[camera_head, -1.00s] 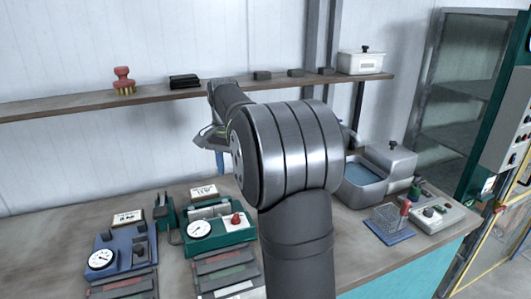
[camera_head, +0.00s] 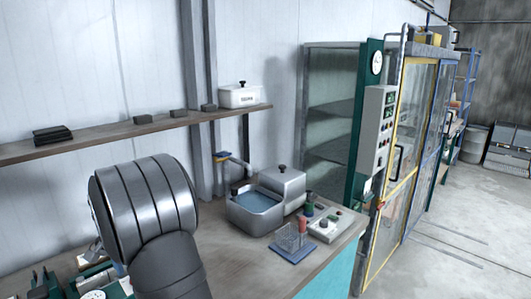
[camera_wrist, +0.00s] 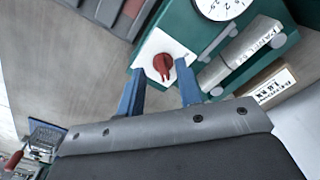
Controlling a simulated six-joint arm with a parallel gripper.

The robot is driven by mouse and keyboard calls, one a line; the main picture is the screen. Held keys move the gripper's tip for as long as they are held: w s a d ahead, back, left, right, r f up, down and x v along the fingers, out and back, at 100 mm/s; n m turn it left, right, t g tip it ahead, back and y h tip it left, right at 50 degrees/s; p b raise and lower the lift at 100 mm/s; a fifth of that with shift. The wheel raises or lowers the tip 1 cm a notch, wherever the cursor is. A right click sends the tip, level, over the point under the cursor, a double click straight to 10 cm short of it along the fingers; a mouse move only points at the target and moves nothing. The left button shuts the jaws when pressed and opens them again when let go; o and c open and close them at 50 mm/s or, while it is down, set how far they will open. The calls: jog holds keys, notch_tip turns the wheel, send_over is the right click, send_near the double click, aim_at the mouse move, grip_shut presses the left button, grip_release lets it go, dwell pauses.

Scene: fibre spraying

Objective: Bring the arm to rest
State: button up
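My arm (camera_head: 148,215) stands at the lower left of the head view, and it hides most of my gripper there. In the wrist view my gripper (camera_wrist: 161,74) shows two blue fingers spread apart with nothing held between them. Behind the fingertips is a green device (camera_wrist: 182,18) with a red knob (camera_wrist: 163,66) on a white plate. The knob appears in the gap between the fingers. I cannot tell the exact height of the fingers above the device.
A water bath (camera_head: 257,203), a wire rack (camera_head: 290,241) and a control box (camera_head: 331,223) stand at the bench's right end. A wall shelf (camera_head: 100,140) carries dark blocks and a white box (camera_head: 244,96).

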jog(key=shift+f, duration=1.75)
jog(key=shift+r, duration=0.15)
notch_tip(320, 180, up, 17)
notch_tip(320, 180, down, 17)
jog(key=shift+f, duration=0.15)
jog(key=n, duration=0.3)
jog(key=shift+d+n, duration=0.25)
jog(key=shift+n, duration=0.15)
jog(key=n, duration=0.4)
jog(key=shift+w+d, duration=0.25)
jog(key=shift+d, duration=0.1)
jog(key=n, duration=0.4)
jog(key=shift+w+d, duration=0.15)
jog(key=shift+w, duration=0.1)
jog(key=shift+w+n, duration=0.15)
jog(key=shift+n, duration=0.9)
jog(key=shift+w+n, duration=0.15)
jog(key=shift+n, duration=0.9)
